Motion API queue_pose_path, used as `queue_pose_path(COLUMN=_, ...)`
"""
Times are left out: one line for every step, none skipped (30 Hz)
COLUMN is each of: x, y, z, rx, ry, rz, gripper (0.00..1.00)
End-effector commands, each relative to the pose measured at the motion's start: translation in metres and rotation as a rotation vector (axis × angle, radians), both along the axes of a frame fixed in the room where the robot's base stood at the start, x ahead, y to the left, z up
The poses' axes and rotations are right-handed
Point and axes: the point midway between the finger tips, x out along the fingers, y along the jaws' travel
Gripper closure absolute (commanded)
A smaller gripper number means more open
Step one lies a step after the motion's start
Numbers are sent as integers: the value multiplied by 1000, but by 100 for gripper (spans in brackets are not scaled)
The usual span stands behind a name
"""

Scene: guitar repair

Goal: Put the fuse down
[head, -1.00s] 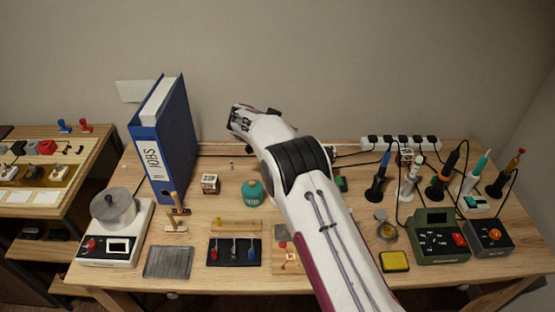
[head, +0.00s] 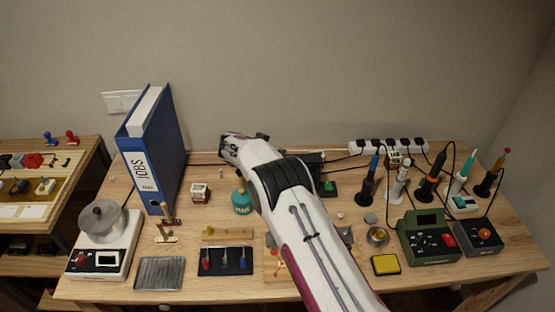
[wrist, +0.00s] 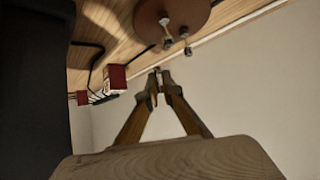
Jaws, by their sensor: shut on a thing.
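My gripper (head: 229,148) is at the back of the workbench, above the tabletop, with the wall behind it. In the wrist view my gripper (wrist: 160,84) has its two fingers converging and nearly meeting at the tips. A tiny dark thing shows at the tips, too small to make out; I take it to be the fuse (wrist: 157,71). My own arm covers the middle of the bench in the head view. The fuse cannot be made out in the head view.
The blue binder (head: 153,150) stands left of my gripper. A small box (head: 200,193) and a teal bottle (head: 241,201) are nearby. A brown disc (wrist: 150,15) with small pieces shows in the wrist view. Soldering tools and a power strip (head: 390,146) are at right.

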Motion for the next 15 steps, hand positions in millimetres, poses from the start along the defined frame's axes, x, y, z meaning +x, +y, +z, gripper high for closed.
queue_pose_path(x=0, y=0, z=-1, rx=0, ry=0, rz=0, gripper=100)
queue_pose_path(x=0, y=0, z=-1, rx=0, ry=0, rz=0, gripper=100)
queue_pose_path(x=0, y=0, z=-1, rx=0, ry=-1, rz=-1, gripper=100)
queue_pose_path(x=0, y=0, z=-1, rx=0, ry=-2, rz=0, gripper=100)
queue_pose_path(x=0, y=0, z=-1, rx=0, ry=-1, rz=-1, gripper=100)
queue_pose_path(x=0, y=0, z=0, rx=0, ry=-2, rz=0, gripper=100)
queue_pose_path(x=0, y=0, z=0, rx=0, ry=-2, rz=0, gripper=100)
queue_pose_path(x=0, y=0, z=0, rx=0, ry=-2, rz=0, gripper=100)
queue_pose_path(x=0, y=0, z=-1, rx=0, ry=0, rz=1, gripper=100)
queue_pose_path(x=0, y=0, z=-1, rx=0, ry=0, rz=0, gripper=100)
queue_pose_path(x=0, y=0, z=-3, rx=0, ry=0, rz=0, gripper=100)
queue_pose_path(x=0, y=0, z=-5, rx=0, ry=0, rz=0, gripper=100)
queue_pose_path(x=0, y=0, z=-7, rx=0, ry=0, rz=0, gripper=100)
queue_pose_path(x=0, y=0, z=-9, rx=0, ry=0, rz=0, gripper=100)
queue_pose_path(x=0, y=0, z=-13, rx=0, ry=0, rz=0, gripper=100)
